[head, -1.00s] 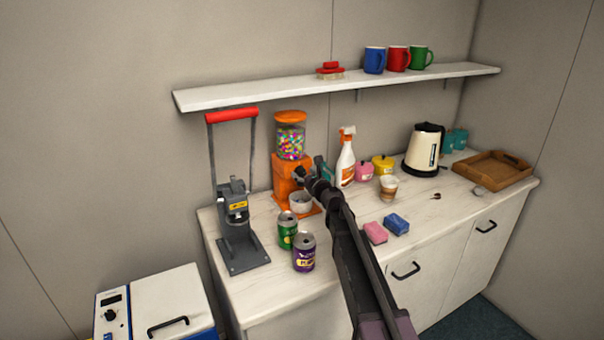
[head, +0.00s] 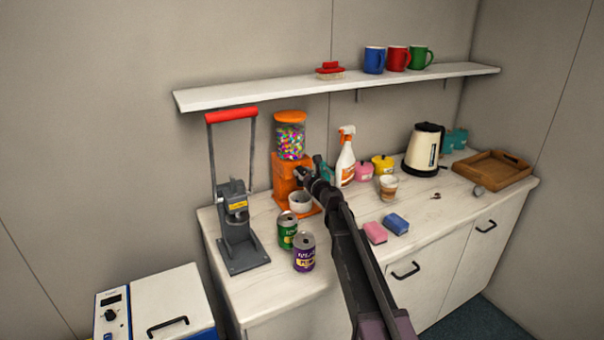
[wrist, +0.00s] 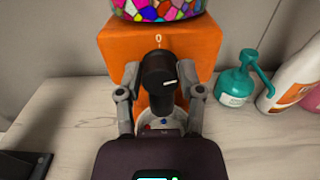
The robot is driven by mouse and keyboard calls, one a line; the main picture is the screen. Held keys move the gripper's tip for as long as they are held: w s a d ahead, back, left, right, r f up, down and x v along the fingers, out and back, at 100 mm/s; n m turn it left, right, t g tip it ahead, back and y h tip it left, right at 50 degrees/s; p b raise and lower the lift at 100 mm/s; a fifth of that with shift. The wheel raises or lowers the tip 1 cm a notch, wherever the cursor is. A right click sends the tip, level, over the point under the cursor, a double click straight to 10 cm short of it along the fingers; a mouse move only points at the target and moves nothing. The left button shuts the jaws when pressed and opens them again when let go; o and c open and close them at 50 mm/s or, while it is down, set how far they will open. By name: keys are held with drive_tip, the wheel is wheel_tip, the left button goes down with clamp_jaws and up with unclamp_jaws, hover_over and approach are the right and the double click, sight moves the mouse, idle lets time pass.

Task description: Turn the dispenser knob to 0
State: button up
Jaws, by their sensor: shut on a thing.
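The orange dispenser (head: 284,176) stands on the counter against the wall, with a clear jar of colourful sweets on top. Its black knob (wrist: 158,72) is on the front face in the wrist view. A white line on the knob points to the right and slightly up. The printed 0 (wrist: 158,40) is on the orange face straight above the knob. My gripper (wrist: 161,93) has one finger on each side of the knob and is shut on it. In the head view my gripper (head: 302,174) covers the knob. A white bowl (head: 300,201) sits below it.
A green can (head: 287,231) and a purple can (head: 304,252) stand in front of the dispenser. A grey press (head: 240,225) with a red handle is to the left. A teal pump bottle (wrist: 236,84) and a spray bottle (head: 345,158) stand to the right. A shelf (head: 270,92) runs above.

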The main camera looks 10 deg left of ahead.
drive_tip(key=n, duration=0.4)
drive_tip(key=shift+a, duration=0.15)
drive_tip(key=shift+n, duration=2.2)
drive_tip(key=shift+w, duration=0.1)
drive_tip(key=o, duration=1.2)
drive_tip(key=shift+a, duration=0.1)
drive_tip(key=shift+c, duration=0.2)
drive_tip(key=shift+s, duration=0.2)
drive_tip(key=v, duration=1.2)
